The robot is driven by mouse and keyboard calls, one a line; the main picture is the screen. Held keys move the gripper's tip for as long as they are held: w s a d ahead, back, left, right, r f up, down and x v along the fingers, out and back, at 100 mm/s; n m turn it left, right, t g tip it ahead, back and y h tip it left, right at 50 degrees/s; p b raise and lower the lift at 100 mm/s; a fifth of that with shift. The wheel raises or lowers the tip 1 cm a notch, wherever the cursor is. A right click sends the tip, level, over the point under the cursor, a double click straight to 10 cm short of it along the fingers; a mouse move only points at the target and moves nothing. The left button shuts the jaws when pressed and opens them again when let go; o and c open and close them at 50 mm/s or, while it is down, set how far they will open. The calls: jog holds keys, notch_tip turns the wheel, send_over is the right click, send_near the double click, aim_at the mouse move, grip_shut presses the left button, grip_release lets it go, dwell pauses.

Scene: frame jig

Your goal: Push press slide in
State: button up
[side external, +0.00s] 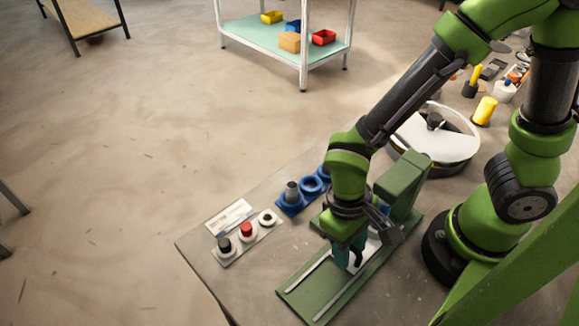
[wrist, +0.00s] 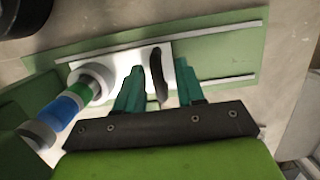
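The press (side external: 405,185) is a green frame standing over a long green base with two pale rails (side external: 345,295). A white slide (wrist: 125,55) sits between the rails with its end toward the press. It carries an upright black handle (wrist: 157,75). A white, blue and green cylindrical part (wrist: 75,103) shows at the slide's press end; I cannot tell whether it rests on the slide. My gripper (wrist: 160,75) is down over the slide, its teal fingers apart on either side of the handle, with gaps visible. In the side view my gripper (side external: 348,254) partly hides the slide.
A pale tray with black, red and white round parts (side external: 246,232) and a blue holder with rings (side external: 308,185) lie left of the press. A round pan with a white lid (side external: 435,140) stands behind it. The rail end away from the press is clear.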

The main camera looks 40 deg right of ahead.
jog(key=shift+r, duration=3.45)
